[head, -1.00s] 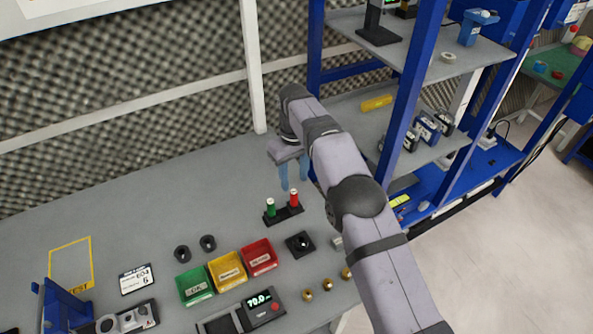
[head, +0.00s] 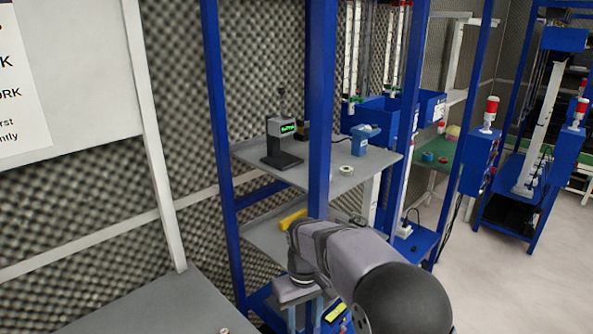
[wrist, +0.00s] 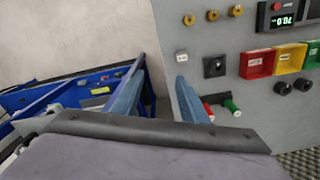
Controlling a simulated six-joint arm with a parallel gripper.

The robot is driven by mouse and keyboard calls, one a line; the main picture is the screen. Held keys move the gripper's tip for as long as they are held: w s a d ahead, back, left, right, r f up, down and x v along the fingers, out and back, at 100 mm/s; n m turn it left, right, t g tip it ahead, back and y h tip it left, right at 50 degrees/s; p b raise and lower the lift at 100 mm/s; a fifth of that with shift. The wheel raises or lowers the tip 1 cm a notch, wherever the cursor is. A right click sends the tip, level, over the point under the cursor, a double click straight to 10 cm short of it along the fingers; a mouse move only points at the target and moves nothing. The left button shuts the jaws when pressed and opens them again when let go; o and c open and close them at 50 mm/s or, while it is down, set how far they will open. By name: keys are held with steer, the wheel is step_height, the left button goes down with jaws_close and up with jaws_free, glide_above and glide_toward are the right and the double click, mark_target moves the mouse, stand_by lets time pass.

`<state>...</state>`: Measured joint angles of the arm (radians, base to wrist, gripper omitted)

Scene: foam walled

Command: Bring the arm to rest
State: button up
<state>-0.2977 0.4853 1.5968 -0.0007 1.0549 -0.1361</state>
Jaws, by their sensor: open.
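My gripper (head: 304,318) shows at the bottom of the head view, pointing down, in front of the blue-framed shelf unit. My arm reaches in from the lower right. In the wrist view my gripper (wrist: 160,92) has its two blue fingers apart, with nothing held between them. The fingers hang by the edge of the grey workbench (wrist: 222,25), which also shows at the lower left of the head view (head: 150,312).
The shelf unit (head: 321,110) stands close behind my arm, with a black display stand (head: 281,145) and a yellow item (head: 292,220). In the wrist view, red (wrist: 257,64), yellow (wrist: 289,57) bins and a green-topped cylinder (wrist: 232,108) are on the bench.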

steer(key=s+d+f+m, duration=0.1)
steer(key=s+d+m, duration=0.1)
steer(key=s+d, duration=0.4)
steer(key=s+d+f+m, duration=0.2)
steer(key=s+d, duration=0.5)
steer(key=s, duration=0.8)
steer(key=shift+d+f+m, duration=0.15)
steer(key=shift+f+m, duration=0.05)
steer(key=shift+m, duration=0.3)
